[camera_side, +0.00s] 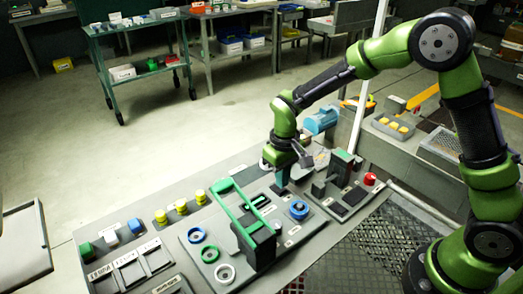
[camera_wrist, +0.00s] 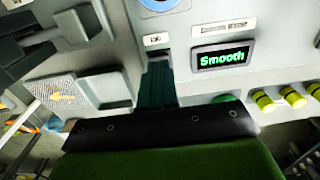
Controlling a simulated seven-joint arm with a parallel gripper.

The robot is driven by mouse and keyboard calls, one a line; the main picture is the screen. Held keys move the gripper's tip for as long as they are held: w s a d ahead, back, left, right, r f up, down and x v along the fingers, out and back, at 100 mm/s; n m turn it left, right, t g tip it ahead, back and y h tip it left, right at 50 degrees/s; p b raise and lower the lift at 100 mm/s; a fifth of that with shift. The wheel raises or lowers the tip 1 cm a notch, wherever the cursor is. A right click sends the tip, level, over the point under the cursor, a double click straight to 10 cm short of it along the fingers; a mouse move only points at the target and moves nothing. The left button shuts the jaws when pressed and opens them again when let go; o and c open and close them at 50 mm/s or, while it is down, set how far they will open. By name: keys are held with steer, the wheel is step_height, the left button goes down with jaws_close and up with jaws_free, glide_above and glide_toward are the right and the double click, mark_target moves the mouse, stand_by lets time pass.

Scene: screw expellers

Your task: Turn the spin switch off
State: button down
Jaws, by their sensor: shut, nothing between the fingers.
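My gripper (camera_side: 282,181) points down over the grey panel (camera_side: 185,257), beside the green-handled frame (camera_side: 240,212). In the wrist view, the dark green fingers (camera_wrist: 158,68) are together with nothing held. A dark slot-like patch lies just past the fingertips. A small white label plate (camera_wrist: 153,40) is beyond them, and a display (camera_wrist: 222,57) reading "Smooth" in green is to their right. I cannot pick out the spin switch for certain; the fingers may hide it. Its on or off position cannot be told. Contact between fingertips and panel cannot be told.
A dark fixture (camera_side: 338,172) and a red button (camera_side: 369,178) are right of my gripper. Space above the panel's left is clear.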

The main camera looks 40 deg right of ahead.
steer(key=shift+f, duration=0.95)
stand_by(0.3)
steer(key=shift+r, duration=3.55)
steer(key=shift+s+f, duration=0.2)
steer(key=shift+f, duration=0.05)
steer(key=s+d+r+m+t+y, duration=0.1)
steer(key=s+d+r+m+t, duration=0.1)
steer(key=s+r, duration=0.5)
steer(key=s+d+r+m+t+y, duration=0.1)
steer(key=s+d+r+m+t, duration=0.1)
steer(key=s+r+t, duration=0.3)
steer(key=s+d+r, duration=0.1)
steer(key=s+r, duration=0.2)
steer(key=s, duration=0.2)
steer(key=shift+s, duration=0.25)
steer(key=shift+d, duration=0.1)
